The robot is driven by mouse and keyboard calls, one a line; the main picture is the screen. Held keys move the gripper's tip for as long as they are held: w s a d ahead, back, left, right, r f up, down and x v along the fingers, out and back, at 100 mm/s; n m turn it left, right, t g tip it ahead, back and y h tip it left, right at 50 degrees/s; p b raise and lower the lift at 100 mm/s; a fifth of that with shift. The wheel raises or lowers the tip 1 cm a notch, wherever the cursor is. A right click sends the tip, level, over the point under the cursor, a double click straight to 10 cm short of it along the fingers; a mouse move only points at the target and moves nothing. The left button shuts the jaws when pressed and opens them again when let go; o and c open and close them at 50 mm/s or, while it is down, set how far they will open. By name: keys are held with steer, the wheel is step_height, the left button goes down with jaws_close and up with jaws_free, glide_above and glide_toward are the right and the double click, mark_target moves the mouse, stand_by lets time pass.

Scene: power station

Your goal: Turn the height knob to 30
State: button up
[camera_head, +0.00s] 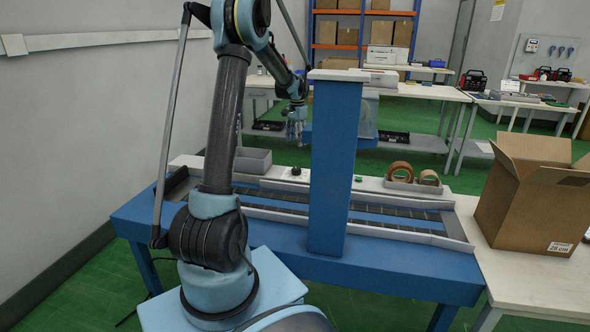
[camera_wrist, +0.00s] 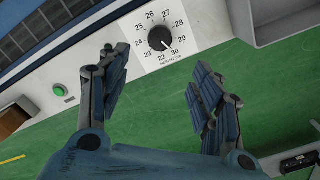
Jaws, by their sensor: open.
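The height knob (camera_wrist: 160,38) is a round black knob on a white dial plate, near the top middle of the wrist view. Numbers from 22 to 30 ring it. Its white pointer mark aims down-right, roughly toward the 30; the exact reading is hard to tell. In the head view the knob (camera_head: 296,171) is a small dark spot on the machine's back ledge. My gripper (camera_wrist: 158,76) is open and empty, with its two fingers spread on either side below the dial in the wrist view. In the head view my gripper (camera_head: 295,128) hangs above the knob, apart from it.
A blue column (camera_head: 335,180) rises from the conveyor just right of my gripper. A grey bin (camera_head: 252,161) stands left of the knob. A green button (camera_wrist: 60,89) and tape rolls (camera_head: 400,172) lie along the ledge. A cardboard box (camera_head: 533,205) is at right.

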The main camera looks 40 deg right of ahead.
steer(key=r+n, duration=0.1)
steer(key=n, duration=0.9)
glide_toward(296, 169)
step_height(296, 169, down, 9)
steer(key=shift+d+r, duration=0.1)
steer(key=shift+d, duration=0.05)
steer(key=c, duration=1.1)
